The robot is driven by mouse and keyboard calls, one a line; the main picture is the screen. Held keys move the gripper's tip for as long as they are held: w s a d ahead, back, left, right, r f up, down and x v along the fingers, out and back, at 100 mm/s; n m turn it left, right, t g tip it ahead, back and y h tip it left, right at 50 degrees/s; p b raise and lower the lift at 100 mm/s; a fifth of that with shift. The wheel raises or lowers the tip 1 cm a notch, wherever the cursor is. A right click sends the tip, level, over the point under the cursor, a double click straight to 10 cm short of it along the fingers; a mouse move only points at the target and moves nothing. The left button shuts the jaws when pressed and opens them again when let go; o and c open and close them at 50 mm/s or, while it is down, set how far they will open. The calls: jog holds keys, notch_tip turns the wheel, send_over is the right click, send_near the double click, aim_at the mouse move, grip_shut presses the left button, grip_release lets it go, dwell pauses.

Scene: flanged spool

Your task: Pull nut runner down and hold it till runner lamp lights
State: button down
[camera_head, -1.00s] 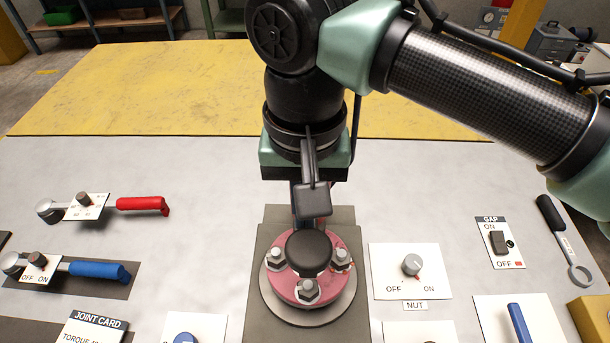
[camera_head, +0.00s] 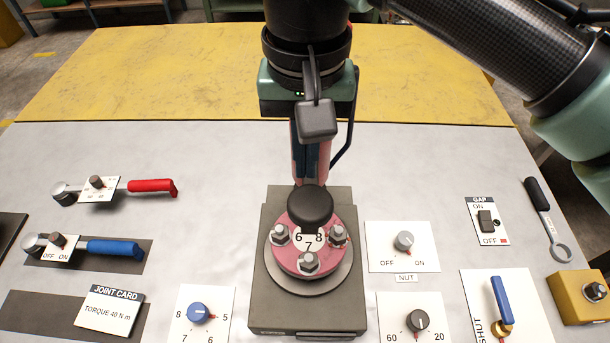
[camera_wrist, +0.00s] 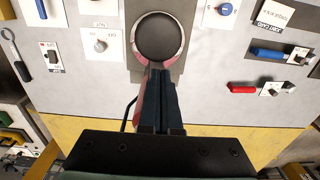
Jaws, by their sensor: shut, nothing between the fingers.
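A black round-topped knob (camera_head: 311,205), which seems to be the nut runner's handle, stands over the pink flanged spool (camera_head: 290,259). Several nuts and the digits 6, 7, 8 show on the flange. In the wrist view the knob (camera_wrist: 159,38) is a large dark disc hiding most of the flange. My gripper (camera_head: 312,184) is shut and empty, pointing down just behind the knob. In the wrist view my fingertips (camera_wrist: 159,72) are close to the disc's edge; whether they touch it I cannot tell. I cannot make out a runner lamp.
The spool sits on a dark base plate (camera_head: 265,310). A NUT dial (camera_head: 404,241) and GAP switch (camera_head: 485,220) are at right. The yellow surface (camera_head: 150,75) behind is clear.

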notch_tip(320, 180, up, 6)
jog(key=shift+w+r, duration=0.2)
jog(key=shift+w, duration=0.1)
dwell(0.3)
